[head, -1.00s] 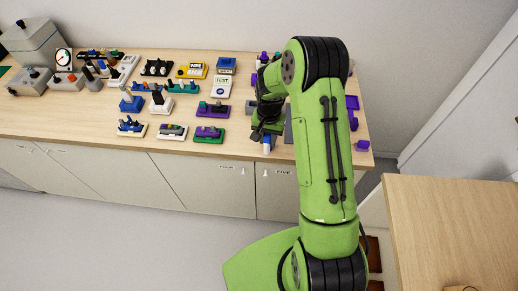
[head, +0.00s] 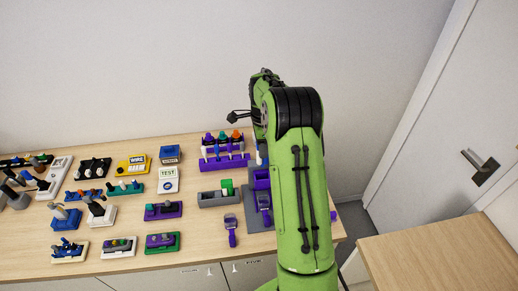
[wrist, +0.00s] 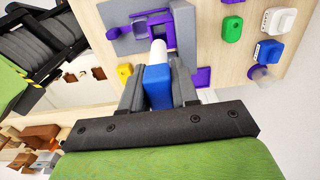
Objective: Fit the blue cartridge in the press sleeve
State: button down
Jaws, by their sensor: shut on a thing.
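My gripper (wrist: 159,68) is shut on the blue cartridge (wrist: 157,88) in the wrist view. The cartridge has a blue body between the fingers and a white end pointing away from the palm. The white end appears in front of a grey base plate (wrist: 127,47) with purple parts (wrist: 165,27), which looks like the press; I cannot tell whether they touch. In the head view the grey plate (head: 258,222) and a purple part (head: 262,180) show beside my arm. My arm hides the gripper's fingers there. I cannot make out the sleeve's opening.
A purple rack (head: 224,162) with several coloured plugs stands at the back. A grey block with a green piece (head: 218,197) and a purple clip (head: 230,228) lie left of the press. Several small fixtures fill the left bench. A door (head: 430,110) is at the right.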

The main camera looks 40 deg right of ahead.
aim_at(262, 167)
jog(key=shift+s+a+r, duration=0.1)
jog(key=shift+s+r, duration=0.05)
jog(key=shift+s, duration=0.15)
jog(key=shift+w+f+b, duration=0.3)
jog(key=shift+w+f, duration=0.15)
jog(key=shift+f, duration=0.1)
notch_tip(262, 167, down, 10)
jog(key=b, duration=0.8)
jog(key=shift+s+f, duration=0.15)
jog(key=shift+f, duration=0.05)
jog(key=shift+f, duration=0.3)
dwell(0.6)
jog(key=c, duration=0.8)
grip_release()
notch_tip(262, 167, up, 16)
jog(key=shift+f+p, duration=0.1)
jog(key=shift+p, duration=0.6)
